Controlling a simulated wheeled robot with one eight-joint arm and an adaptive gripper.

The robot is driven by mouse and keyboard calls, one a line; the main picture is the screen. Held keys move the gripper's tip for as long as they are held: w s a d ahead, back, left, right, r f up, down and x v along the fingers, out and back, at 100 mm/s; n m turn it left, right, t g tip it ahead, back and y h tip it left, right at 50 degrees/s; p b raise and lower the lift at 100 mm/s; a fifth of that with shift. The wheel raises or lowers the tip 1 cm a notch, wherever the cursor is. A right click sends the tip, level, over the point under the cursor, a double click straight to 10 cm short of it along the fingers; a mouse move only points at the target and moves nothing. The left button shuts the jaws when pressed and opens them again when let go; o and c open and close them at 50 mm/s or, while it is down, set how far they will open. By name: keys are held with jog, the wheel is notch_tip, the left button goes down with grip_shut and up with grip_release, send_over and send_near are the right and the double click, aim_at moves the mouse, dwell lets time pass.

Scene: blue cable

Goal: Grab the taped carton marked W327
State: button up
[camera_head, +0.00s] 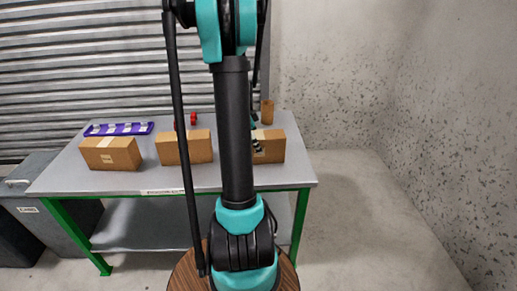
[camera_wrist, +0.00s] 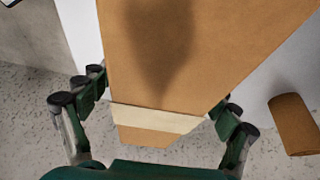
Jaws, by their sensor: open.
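Three taped brown cartons stand on the table: a left one (camera_head: 110,154), a middle one (camera_head: 185,147) and a right one (camera_head: 272,146). No marking is readable, so I cannot tell which is W327. My arm partly hides the right carton. In the wrist view a carton (camera_wrist: 200,40) with a pale tape strip (camera_wrist: 155,117) fills the middle; it appears to be the right one. My gripper (camera_wrist: 163,92) is open, with one finger on each side of this carton. I cannot tell whether the fingers touch it.
The grey table (camera_head: 130,182) has green legs. A purple tray (camera_head: 118,129) and small red items (camera_head: 193,119) lie toward the back. A brown, rounded object (camera_wrist: 297,122) stands close to the right finger. Dark bins (camera_head: 30,225) stand left; the floor to the right is clear.

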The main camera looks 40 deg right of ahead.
jog(key=shift+x, duration=1.6)
jog(key=shift+s+d+r, duration=0.1)
jog(key=shift+s+d, duration=0.05)
jog(key=c, duration=1.6)
